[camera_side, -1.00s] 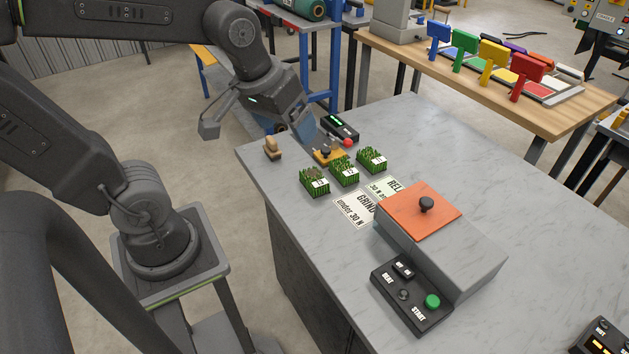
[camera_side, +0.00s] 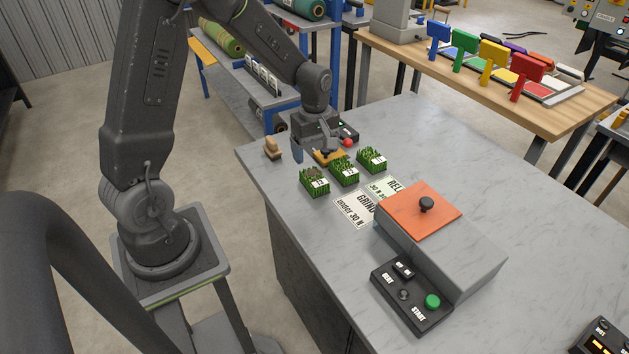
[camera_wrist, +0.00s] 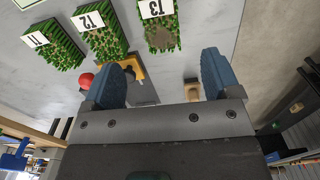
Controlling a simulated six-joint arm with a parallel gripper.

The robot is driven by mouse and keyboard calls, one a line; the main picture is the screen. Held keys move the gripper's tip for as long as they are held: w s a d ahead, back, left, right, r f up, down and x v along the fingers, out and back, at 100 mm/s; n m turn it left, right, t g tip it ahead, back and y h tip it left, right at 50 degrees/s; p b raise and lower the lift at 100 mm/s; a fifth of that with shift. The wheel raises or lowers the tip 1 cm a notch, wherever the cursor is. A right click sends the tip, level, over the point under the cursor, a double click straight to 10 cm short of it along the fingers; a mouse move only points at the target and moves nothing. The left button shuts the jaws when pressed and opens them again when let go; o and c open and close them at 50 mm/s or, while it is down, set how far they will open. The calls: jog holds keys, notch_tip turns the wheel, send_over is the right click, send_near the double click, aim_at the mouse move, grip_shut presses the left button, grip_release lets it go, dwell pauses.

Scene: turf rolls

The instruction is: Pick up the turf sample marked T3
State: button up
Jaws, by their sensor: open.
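The turf sample marked T3 (camera_wrist: 157,30) is a green grassy block with a white label and a brownish patch on top, at the top of the wrist view. In the side view, the left block (camera_side: 314,187) of the row has the same brownish patch; its label is too small to read. My gripper (camera_wrist: 162,78) is open and empty, its two blue fingers apart. In the side view my gripper (camera_side: 313,154) points down above the table's far end, behind the turf row and apart from T3.
Samples T2 (camera_wrist: 101,35) and T1 (camera_wrist: 52,46) stand beside T3. An orange-yellow fixture (camera_wrist: 133,64), a red ball (camera_wrist: 86,80) and a wooden block (camera_wrist: 192,91) are near my fingers. Flat signs (camera_side: 354,210) and a grey box (camera_side: 450,255) with an orange top lie nearer the camera.

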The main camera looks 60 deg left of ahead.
aim_at(315, 176)
notch_tip(315, 176, down, 10)
jog(key=shift+r, duration=0.25)
jog(key=c, duration=1)
jog(key=shift+c, duration=0.3)
jog(key=shift+r, duration=0.2)
